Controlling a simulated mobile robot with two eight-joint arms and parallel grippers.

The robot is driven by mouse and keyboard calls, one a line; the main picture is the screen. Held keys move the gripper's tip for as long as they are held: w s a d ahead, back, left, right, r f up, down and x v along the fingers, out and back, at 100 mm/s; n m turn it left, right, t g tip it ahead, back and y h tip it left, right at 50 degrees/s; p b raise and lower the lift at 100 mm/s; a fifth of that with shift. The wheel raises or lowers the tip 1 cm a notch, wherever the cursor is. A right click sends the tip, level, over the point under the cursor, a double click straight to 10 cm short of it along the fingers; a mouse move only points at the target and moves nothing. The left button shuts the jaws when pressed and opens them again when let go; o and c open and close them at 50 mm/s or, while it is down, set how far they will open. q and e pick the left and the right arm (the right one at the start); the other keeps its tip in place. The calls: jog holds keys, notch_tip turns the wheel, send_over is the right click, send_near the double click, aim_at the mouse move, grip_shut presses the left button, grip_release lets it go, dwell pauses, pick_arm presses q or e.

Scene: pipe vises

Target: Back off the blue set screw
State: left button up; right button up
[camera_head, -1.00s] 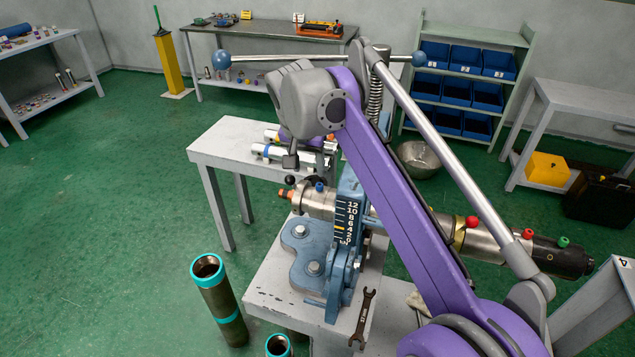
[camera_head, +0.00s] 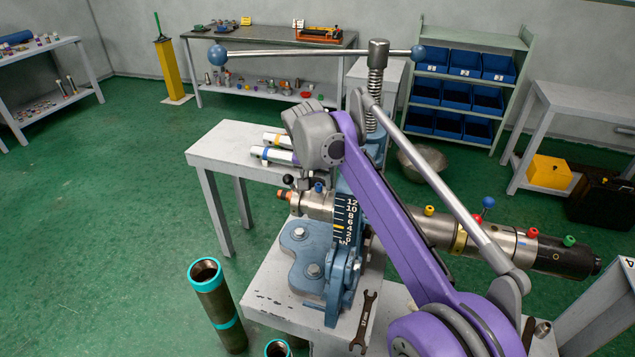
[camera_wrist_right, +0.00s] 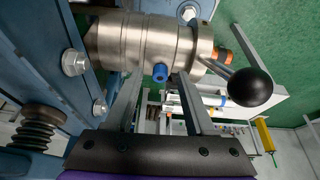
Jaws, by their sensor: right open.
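A blue set screw (camera_head: 319,187) stands on the steel cylinder (camera_head: 315,204) clamped at the left of the blue vise (camera_head: 307,258). In the right wrist view the blue screw (camera_wrist_right: 160,73) stands out from the cylinder's side. My right gripper (camera_wrist_right: 158,88) is open, with one finger on each side of the blue screw; whether the fingers touch it I cannot tell. In the head view the wrist hides most of this gripper. Another blue knob (camera_head: 488,202) stands on the long pipe body to the right. My left gripper is not in view.
A black ball-ended lever (camera_wrist_right: 247,87) sits beside the screw. The vise's long handle (camera_head: 320,54) crosses above my arm. A wrench (camera_head: 363,318) lies on the vise bench. Yellow, red and green knobs line the right-hand body. A teal-ended pipe (camera_head: 215,300) stands in front.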

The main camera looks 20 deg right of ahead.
grip_shut()
dwell(0.3)
jog(key=shift+r+n+p, duration=0.1)
jog(key=shift+n+p, duration=0.3)
jog(key=shift+n, duration=0.1)
jog(key=shift+d+n+y+p, duration=0.1)
jog(key=shift+n+y+p, duration=0.4)
jog(key=shift+n, duration=0.6)
grip_release()
